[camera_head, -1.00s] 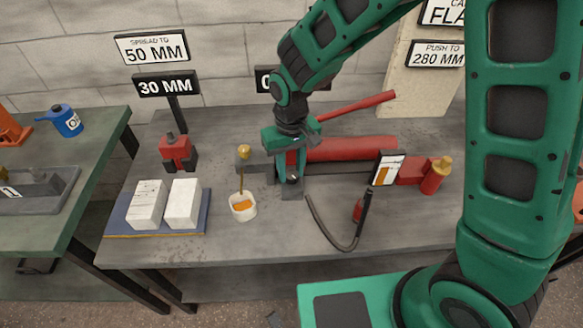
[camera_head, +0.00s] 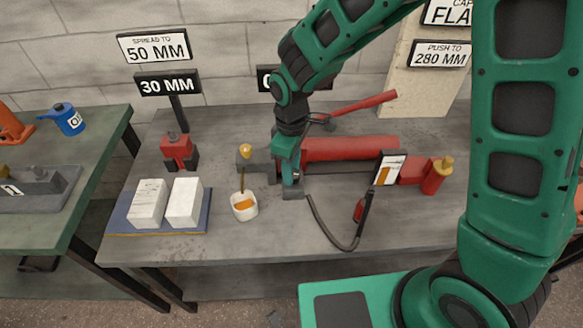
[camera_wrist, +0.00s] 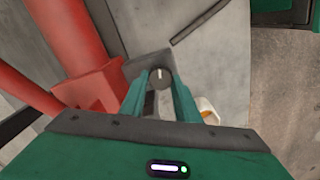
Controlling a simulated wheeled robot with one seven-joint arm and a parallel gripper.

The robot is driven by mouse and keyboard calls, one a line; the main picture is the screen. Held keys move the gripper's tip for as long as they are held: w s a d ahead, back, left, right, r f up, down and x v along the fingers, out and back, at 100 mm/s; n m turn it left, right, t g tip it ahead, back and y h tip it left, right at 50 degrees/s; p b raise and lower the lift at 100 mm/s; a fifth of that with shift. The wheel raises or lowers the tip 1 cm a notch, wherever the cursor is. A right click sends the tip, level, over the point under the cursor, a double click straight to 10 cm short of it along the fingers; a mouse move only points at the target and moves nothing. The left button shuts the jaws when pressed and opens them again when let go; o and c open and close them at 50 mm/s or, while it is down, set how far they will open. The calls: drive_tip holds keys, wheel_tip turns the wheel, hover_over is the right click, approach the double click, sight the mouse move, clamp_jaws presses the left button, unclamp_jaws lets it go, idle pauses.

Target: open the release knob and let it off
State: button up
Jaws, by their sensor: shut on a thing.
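The release knob (camera_wrist: 160,77) is a dark round cap with a white line on top, seen from above in the wrist view. My gripper (camera_wrist: 161,82) has its two green fingers on either side of the knob and is shut on it. In the head view my gripper (camera_head: 291,175) points down at the left end of the red hand pump (camera_head: 350,149), and its fingers mostly hide the knob there. The pump's red lever (camera_head: 365,105) slants up to the right behind the cylinder.
A white cup with orange liquid (camera_head: 244,206) stands close to the left of my gripper, below a yellow-tipped stem. A black hose (camera_head: 330,235) loops in front. White blocks on a blue tray (camera_head: 140,226) and a red-and-black tool (camera_head: 178,152) are further left.

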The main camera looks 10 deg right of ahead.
drive_tip(key=shift+w+d+n, duration=0.1)
drive_tip(key=shift+d+n, duration=0.05)
drive_tip(key=shift+n, duration=0.25)
drive_tip(key=o, duration=1)
drive_tip(key=shift+o, duration=0.2)
drive_tip(key=shift+r, duration=0.1)
wheel_tip(320, 180, up, 11)
drive_tip(key=shift+f, duration=0.2)
